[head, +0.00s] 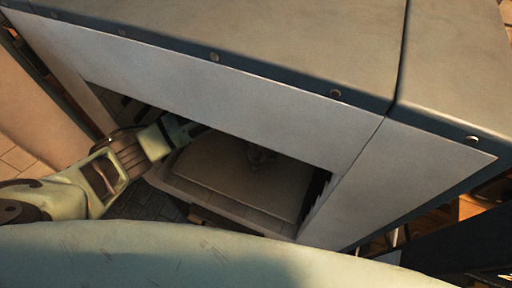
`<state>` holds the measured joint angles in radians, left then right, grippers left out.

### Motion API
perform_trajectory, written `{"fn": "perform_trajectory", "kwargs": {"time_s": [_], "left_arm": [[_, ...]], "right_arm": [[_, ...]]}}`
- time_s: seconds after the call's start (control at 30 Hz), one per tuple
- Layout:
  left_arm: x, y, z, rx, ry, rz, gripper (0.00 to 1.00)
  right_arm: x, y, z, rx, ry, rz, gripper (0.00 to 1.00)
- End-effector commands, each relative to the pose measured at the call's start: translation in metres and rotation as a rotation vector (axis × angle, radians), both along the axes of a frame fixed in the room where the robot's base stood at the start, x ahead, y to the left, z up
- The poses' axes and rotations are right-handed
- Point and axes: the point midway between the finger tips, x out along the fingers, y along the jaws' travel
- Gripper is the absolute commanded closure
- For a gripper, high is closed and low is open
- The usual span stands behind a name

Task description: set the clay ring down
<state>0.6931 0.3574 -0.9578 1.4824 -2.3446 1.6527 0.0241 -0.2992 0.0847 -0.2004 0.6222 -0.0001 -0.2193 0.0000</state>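My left arm comes in from the left and reaches into the opening of a big grey box like a kiln. My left gripper (197,130) is at the upper left of this opening, partly hidden under the front panel's lower edge. I cannot tell whether its fingers are open or shut, or whether they hold anything. A small, dim brownish object (260,157) is on the pale shelf (215,168) inside, to the right of the gripper and apart from its visible part. It may be the clay ring, but its shape is unclear. My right gripper is not in view.
The box's pale front panel (220,90) hangs over the opening, and its right side wall (400,185) bounds it. The shelf's front edge (225,205) is low in the opening. Most of the visible shelf is bare. A tiled floor shows at the left.

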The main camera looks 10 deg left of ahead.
Motion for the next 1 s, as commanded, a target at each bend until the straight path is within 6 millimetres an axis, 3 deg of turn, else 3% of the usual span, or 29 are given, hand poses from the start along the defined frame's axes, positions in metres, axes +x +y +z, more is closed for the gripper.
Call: {"fn": "perform_trajectory", "kwargs": {"time_s": [0.17,0.6,1.0], "left_arm": [[0.001,0.0,0.012,-0.001,-0.002,0.0,0.4],[0.002,0.003,0.078,0.0,0.0,-0.001,0.4],[0.003,0.002,0.078,0.0,0.0,0.0,0.4]], "right_arm": [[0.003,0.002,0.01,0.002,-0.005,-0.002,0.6],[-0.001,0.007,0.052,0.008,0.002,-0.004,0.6],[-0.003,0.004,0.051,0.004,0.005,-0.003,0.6]]}}
